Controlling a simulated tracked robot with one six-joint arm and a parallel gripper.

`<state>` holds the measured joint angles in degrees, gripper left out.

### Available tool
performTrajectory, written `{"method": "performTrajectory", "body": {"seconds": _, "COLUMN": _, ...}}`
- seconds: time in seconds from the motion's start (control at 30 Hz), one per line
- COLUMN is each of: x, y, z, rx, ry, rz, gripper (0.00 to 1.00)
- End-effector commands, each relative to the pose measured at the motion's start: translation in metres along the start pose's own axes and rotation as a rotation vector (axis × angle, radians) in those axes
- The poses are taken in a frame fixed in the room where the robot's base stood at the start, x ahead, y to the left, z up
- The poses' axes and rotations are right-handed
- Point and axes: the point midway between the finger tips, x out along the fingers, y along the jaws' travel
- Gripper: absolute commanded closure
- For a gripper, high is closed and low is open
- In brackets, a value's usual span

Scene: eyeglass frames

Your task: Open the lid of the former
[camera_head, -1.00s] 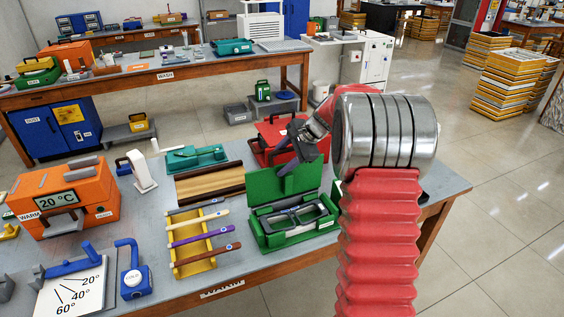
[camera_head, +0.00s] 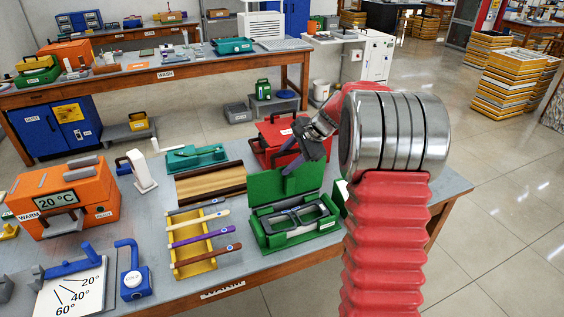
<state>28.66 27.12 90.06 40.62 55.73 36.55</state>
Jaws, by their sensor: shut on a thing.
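The former looks to be the green box (camera_head: 296,236) near the front edge of the bench. Its green lid (camera_head: 272,190) stands raised along the back side. A dark eyeglass frame (camera_head: 298,215) lies in the grey tray inside. My gripper (camera_head: 291,168) is above the back of the box, with its dark fingers at the lid's top edge, and looks shut on the lid. The exact contact at the fingertips is small and partly hidden.
A red box (camera_head: 262,146) stands close behind the lid. A yellow rack (camera_head: 195,262) with several coloured sticks is to the left, and a brown striped block (camera_head: 210,184) behind it. An orange heater (camera_head: 85,200) is at far left. My arm covers the bench's right part.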

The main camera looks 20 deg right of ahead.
Motion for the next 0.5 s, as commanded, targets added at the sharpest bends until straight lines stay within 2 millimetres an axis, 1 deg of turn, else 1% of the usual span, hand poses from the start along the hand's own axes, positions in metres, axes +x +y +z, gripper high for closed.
{"method": "performTrajectory", "body": {"seconds": 0.03, "x": -0.019, "y": -0.007, "z": -0.006, "rx": -0.002, "ry": 0.019, "rz": -0.023, "gripper": 0.69}}
{"method": "performTrajectory", "body": {"seconds": 0.4, "x": -0.084, "y": -0.007, "z": -0.001, "rx": -0.002, "ry": 0.011, "rz": -0.027, "gripper": 0.69}}
{"method": "performTrajectory", "body": {"seconds": 0.5, "x": -0.099, "y": -0.007, "z": 0.001, "rx": -0.002, "ry": 0.010, "rz": -0.027, "gripper": 0.69}}
